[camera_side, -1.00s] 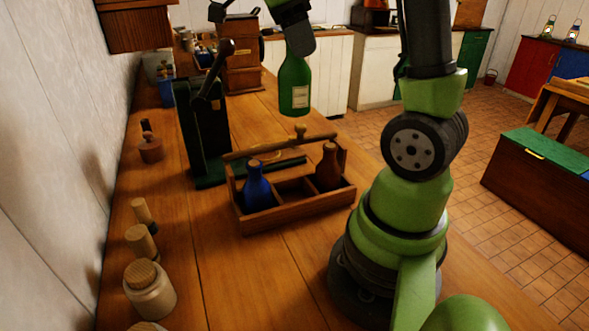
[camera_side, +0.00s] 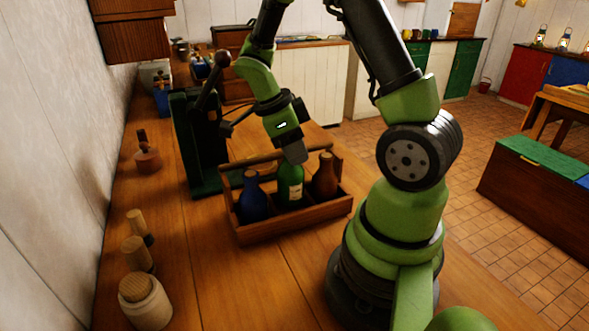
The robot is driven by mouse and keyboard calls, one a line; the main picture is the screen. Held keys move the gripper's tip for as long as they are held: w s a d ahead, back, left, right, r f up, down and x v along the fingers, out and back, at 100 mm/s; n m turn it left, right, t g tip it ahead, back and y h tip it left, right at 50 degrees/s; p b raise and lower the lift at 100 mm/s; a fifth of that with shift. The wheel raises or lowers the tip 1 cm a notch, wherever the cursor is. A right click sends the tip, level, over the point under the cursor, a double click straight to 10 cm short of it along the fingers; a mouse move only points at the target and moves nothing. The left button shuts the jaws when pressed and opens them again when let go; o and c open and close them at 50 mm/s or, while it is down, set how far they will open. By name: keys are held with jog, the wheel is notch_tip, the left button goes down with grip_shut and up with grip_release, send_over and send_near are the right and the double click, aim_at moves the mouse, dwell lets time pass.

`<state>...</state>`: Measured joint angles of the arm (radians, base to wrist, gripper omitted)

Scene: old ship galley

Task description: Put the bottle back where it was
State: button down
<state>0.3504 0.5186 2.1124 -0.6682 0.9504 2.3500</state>
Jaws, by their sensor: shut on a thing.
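The green bottle (camera_side: 291,190) stands upright in the middle of a wooden carrier (camera_side: 290,223), between a blue bottle (camera_side: 253,203) on its left and a brown bottle (camera_side: 325,178) on its right. Its lower part is hidden behind the carrier's front wall, so I cannot tell whether it touches the floor. My gripper (camera_side: 294,152) is at the top of the green bottle, shut on its neck. The fingers hide the neck and part of the carrier's handle.
A dark green upright press (camera_side: 200,135) with a lever stands just behind and left of the carrier. Wooden-topped jars (camera_side: 146,303) line the counter's left side. The counter (camera_side: 235,285) in front of the carrier is clear.

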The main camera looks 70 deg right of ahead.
jog(key=shift+f, duration=1.95)
jog(key=c, duration=0.8)
grip_release()
jog(key=shift+f, duration=0.1)
jog(key=v, duration=1.1)
jog(key=s+a+r+n+t+y, duration=0.1)
jog(key=s+a+r+n+t, duration=0.2)
jog(key=n, duration=0.5)
jog(key=s+a+r+n+t+y, duration=0.1)
jog(key=s+a+r+n+t, duration=0.2)
jog(key=n, duration=0.6)
jog(key=s+a+r+n+t+y, duration=0.2)
jog(key=s+a+r+n+t, duration=0.1)
jog(key=a+n, duration=0.4)
jog(key=shift+r+n+t, duration=0.8)
jog(key=shift+n+t, duration=0.2)
